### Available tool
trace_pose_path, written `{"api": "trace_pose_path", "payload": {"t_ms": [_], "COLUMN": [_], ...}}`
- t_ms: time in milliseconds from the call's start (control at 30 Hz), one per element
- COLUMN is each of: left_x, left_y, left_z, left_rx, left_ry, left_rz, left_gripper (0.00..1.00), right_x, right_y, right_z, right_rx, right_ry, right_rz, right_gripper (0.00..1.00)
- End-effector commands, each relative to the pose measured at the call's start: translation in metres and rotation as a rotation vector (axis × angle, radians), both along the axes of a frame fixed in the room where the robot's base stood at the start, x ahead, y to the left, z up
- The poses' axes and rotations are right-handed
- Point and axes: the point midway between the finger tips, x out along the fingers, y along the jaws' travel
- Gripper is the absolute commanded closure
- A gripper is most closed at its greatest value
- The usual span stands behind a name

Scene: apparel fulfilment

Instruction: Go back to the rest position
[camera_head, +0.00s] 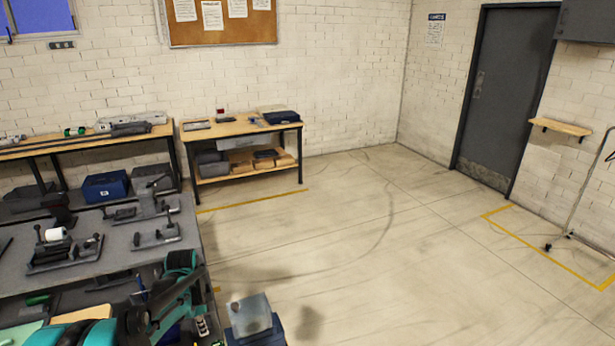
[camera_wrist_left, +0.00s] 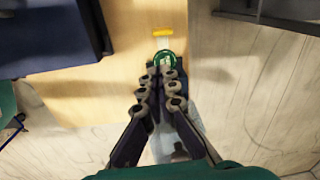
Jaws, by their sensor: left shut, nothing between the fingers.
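My left arm (camera_head: 178,292), teal and black, comes in at the lower left of the head view, beside the near grey workbench (camera_head: 120,243). In the left wrist view, my left gripper (camera_wrist_left: 164,75) has its dark fingers together with nothing held. A round green item (camera_wrist_left: 164,57) shows just past the fingertips over a light wood surface (camera_wrist_left: 150,95); I cannot tell whether they touch. My right gripper is not in view.
Metal fixtures (camera_head: 70,250) stand on the near bench. A blue box with a pale block on top (camera_head: 250,314) is right of my arm. A wooden-topped bench (camera_head: 240,127) stands by the back wall.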

Motion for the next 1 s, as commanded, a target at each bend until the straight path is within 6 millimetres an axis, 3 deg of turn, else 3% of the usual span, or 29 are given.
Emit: {"api": "trace_pose_path", "payload": {"t_ms": [200,400,700,833,1000], "left_x": [-0.045,-0.096,-0.172,-0.192,-0.202], "left_y": [-0.043,-0.078,-0.118,-0.127,-0.132], "left_z": [0.057,0.089,0.093,0.086,0.081], "left_rx": [-0.006,-0.061,-0.23,-0.299,-0.347], "left_ry": [-0.142,-0.283,-0.459,-0.501,-0.525], "left_rz": [0.243,0.484,0.819,0.917,0.981], "left_gripper": [1.0,1.0,1.0,1.0,1.0], "right_x": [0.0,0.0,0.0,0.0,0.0], "right_y": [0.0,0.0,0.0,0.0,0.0], "right_z": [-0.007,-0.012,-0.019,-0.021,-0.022], "right_rx": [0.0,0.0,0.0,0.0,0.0], "right_ry": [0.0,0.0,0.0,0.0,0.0], "right_rz": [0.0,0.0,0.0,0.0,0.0], "right_gripper": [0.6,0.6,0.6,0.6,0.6]}}
